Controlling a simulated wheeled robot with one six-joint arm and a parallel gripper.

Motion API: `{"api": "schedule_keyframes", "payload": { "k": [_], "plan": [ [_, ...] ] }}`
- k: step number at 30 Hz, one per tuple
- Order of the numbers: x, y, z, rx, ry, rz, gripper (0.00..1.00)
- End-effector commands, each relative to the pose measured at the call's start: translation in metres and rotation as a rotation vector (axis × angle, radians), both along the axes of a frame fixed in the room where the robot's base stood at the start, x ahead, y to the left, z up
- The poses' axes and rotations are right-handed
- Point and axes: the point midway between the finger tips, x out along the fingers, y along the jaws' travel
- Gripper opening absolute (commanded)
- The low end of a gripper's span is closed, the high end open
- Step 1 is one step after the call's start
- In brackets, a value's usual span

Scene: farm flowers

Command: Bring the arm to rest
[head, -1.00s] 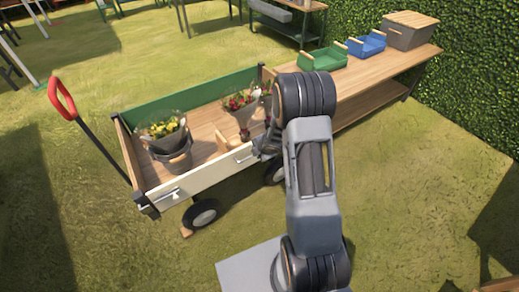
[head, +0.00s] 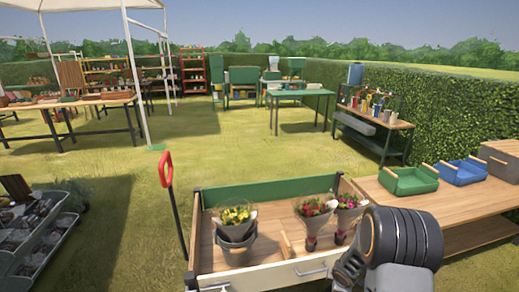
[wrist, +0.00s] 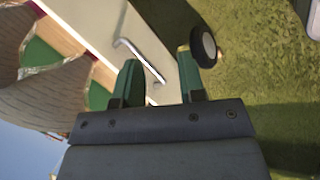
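The cart (head: 275,188) holds a grey bucket (head: 236,240) with a yellow bouquet (head: 234,215) and two upright red bouquets, one left (head: 312,210) and one right (head: 348,204).
A wooden table (head: 440,208) with a green tray (head: 410,182), a blue tray (head: 463,172) and a grey box (head: 503,158) stands right of the cart. The cart's red handle (head: 166,168) rises at left. Grass (head: 225,140) behind is open.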

Motion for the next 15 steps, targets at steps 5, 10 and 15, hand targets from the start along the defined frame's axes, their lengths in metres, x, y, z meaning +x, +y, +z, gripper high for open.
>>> {"api": "schedule_keyframes", "payload": {
  "k": [5, 10, 15],
  "plan": [
    [-0.046, -0.006, 0.062, 0.012, 0.059, -0.509, 0.37],
    [-0.093, 0.020, 0.131, 0.094, 0.087, -0.905, 0.37],
    [-0.141, 0.067, 0.197, 0.251, 0.113, -1.171, 0.37]
  ]
}}
